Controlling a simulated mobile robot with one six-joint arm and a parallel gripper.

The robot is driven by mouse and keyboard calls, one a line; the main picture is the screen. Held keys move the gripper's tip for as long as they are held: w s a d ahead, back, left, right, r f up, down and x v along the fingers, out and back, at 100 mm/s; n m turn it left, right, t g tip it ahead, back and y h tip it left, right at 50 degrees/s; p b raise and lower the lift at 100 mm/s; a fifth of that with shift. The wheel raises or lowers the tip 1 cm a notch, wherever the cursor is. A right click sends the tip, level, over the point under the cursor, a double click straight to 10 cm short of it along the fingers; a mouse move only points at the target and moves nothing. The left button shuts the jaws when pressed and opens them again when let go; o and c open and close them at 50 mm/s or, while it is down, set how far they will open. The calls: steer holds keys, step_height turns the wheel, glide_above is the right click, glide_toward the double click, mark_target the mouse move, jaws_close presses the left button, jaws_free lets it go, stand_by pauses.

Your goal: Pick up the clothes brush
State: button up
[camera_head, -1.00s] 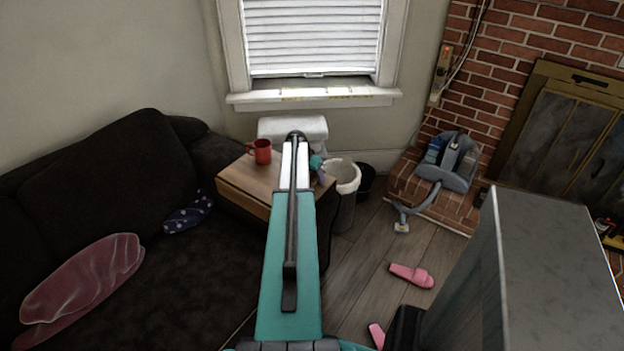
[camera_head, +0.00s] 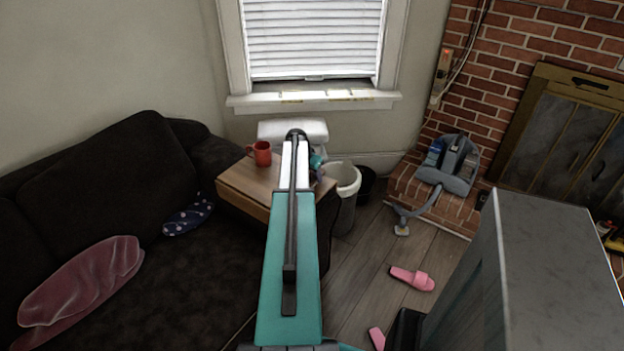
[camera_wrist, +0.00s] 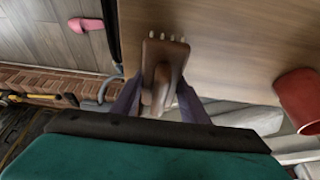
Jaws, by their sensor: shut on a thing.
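The clothes brush (camera_wrist: 163,65) is brown, with a row of pale bristle tufts along its far end in the wrist view. My gripper (camera_wrist: 157,98) has a dark finger on each side of the brush's handle and is shut on it. The brush shows against the wooden side table (camera_wrist: 225,45), near the table's edge; I cannot tell whether it touches the top. In the head view my arm hides the brush, and only part of my gripper (camera_head: 317,166) shows beside the arm, over the table's right side.
A red mug (camera_head: 261,153) stands on the table, also seen at right in the wrist view (camera_wrist: 300,98). A lined bin (camera_head: 345,180) stands right of the table, a dark sofa (camera_head: 90,190) left. A vacuum (camera_head: 447,165) sits on the brick hearth; a pink slipper (camera_head: 411,278) lies on the floor.

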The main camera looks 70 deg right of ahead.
step_height(320, 180, up, 2)
steer(key=shift+a+b, duration=0.1)
steer(key=shift+b, duration=0.2)
steer(key=s+a+r+b, duration=0.1)
steer(key=s+a+b, duration=0.2)
steer(key=a, duration=1.2)
steer(key=shift+s+a+r, duration=0.2)
steer(key=shift+s, duration=0.05)
